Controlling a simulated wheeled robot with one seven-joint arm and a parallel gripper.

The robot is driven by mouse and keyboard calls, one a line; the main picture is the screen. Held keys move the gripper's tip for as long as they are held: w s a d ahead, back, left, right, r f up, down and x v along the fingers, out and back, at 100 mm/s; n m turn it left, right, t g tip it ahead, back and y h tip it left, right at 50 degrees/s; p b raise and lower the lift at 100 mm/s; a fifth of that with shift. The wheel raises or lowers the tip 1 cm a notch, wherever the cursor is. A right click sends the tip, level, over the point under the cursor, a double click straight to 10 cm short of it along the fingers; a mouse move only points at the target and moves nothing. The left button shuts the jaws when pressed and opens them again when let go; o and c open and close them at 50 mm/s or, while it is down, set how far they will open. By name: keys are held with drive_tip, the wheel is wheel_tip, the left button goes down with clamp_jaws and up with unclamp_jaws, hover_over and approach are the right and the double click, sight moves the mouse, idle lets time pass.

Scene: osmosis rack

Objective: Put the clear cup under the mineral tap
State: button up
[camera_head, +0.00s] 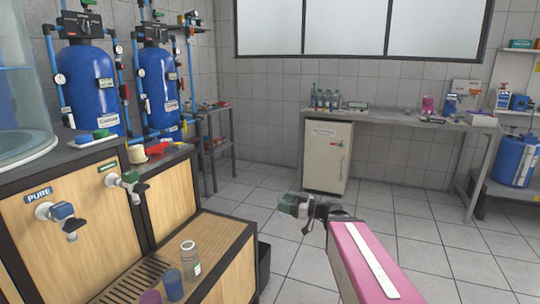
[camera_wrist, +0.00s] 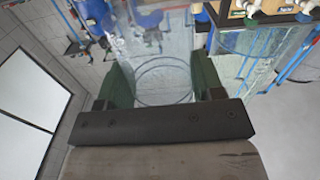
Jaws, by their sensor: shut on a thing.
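The clear cup (camera_wrist: 163,98) is see-through and sits between the fingers of my gripper (camera_wrist: 163,82), which are shut on it; its round rim shows in the wrist view. In the head view my gripper (camera_head: 291,205) is over the open floor, right of and apart from the wooden cabinet; the cup is hardly discernible there. A tap with a green handle (camera_head: 131,182) is on the cabinet front under a small green label, too small to read; it is likely the mineral tap. A tap with a blue handle (camera_head: 62,215) sits left of it under a blue PURE label (camera_head: 38,195).
A bench (camera_head: 400,118) stands at the back wall; the floor between is free.

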drive_tip(key=d+m+t+h, duration=0.2)
drive_tip(key=d+t, duration=0.1)
drive_tip(key=d, duration=0.9)
drive_tip(key=shift+d+f+m+t, duration=0.3)
drive_tip(key=shift+d+f, duration=0.1)
drive_tip(key=shift+f, duration=0.05)
drive_tip(key=shift+s, duration=0.1)
drive_tip(key=s+a+f+n+g+y, duration=0.1)
drive_tip(key=s+a+n+g, duration=0.2)
drive_tip(key=a, duration=1)
drive_tip(key=s+a+f+n+g+y, duration=0.1)
drive_tip(key=a+g, duration=0.4)
drive_tip(key=a, duration=0.9)
drive_tip(key=s+a+f+n+g+y, duration=0.1)
drive_tip(key=s+a+n+g, duration=0.3)
drive_tip(key=a, duration=1)
drive_tip(key=shift+s+f+n+g, duration=0.3)
drive_tip(key=shift+s+f+g, duration=0.2)
drive_tip(key=shift+s+g, duration=0.1)
drive_tip(key=shift+a, duration=0.1)
drive_tip(key=w+d+f, duration=0.1)
drive_tip(key=w+f, duration=0.1)
drive_tip(key=w, duration=0.1)
drive_tip(key=w+d+f, duration=0.2)
drive_tip(key=w, duration=0.2)
drive_tip(key=w+d+f, duration=0.2)
drive_tip(key=w+f, duration=0.1)
drive_tip(key=shift+w+d, duration=0.2)
drive_tip(key=shift+w, duration=0.05)
drive_tip(key=shift+f, duration=1.85)
